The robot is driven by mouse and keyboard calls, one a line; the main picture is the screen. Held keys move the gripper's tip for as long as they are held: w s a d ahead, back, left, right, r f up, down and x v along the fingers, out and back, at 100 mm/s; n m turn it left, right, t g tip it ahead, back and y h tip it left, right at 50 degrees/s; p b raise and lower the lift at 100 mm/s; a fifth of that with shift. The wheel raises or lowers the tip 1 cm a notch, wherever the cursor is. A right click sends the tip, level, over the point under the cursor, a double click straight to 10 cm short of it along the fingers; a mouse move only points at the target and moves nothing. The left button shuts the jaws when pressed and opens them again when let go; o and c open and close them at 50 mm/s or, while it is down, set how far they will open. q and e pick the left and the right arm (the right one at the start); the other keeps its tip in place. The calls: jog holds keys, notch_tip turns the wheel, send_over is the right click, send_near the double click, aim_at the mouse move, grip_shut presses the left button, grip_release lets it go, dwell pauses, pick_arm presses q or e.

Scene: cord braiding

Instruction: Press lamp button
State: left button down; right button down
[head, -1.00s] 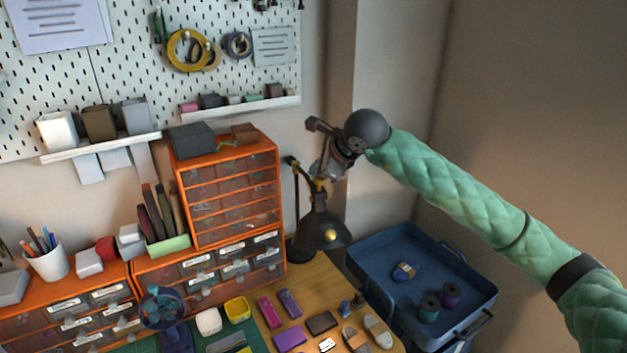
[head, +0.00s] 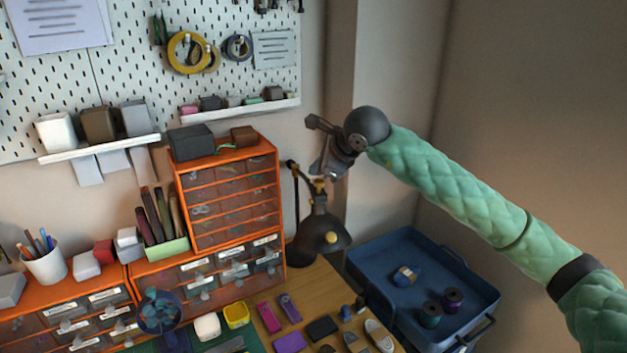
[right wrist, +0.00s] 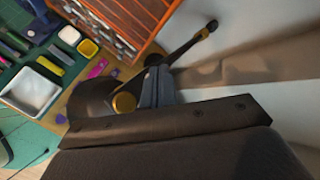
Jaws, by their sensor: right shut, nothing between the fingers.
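The black desk lamp (head: 308,246) stands at the back right of the desk, with its shade tilted down. A round gold button (head: 332,237) sits on the shade; it also shows in the right wrist view (right wrist: 124,103). My right gripper (head: 322,174) is shut and empty, above the shade near the lamp's upper joint. In the right wrist view, my shut fingers (right wrist: 153,86) lie just right of the gold button in the picture; I cannot tell whether they touch the lamp. My left gripper is not in view.
Orange drawer cabinets (head: 226,196) stand left of the lamp. A blue tray (head: 378,255) with spools is to the right. Small items lie on the wooden desk (head: 318,287) in front. The wall is close behind the lamp.

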notch_tip(320, 180, up, 6)
jog(key=shift+b, duration=0.5)
dwell(0.4)
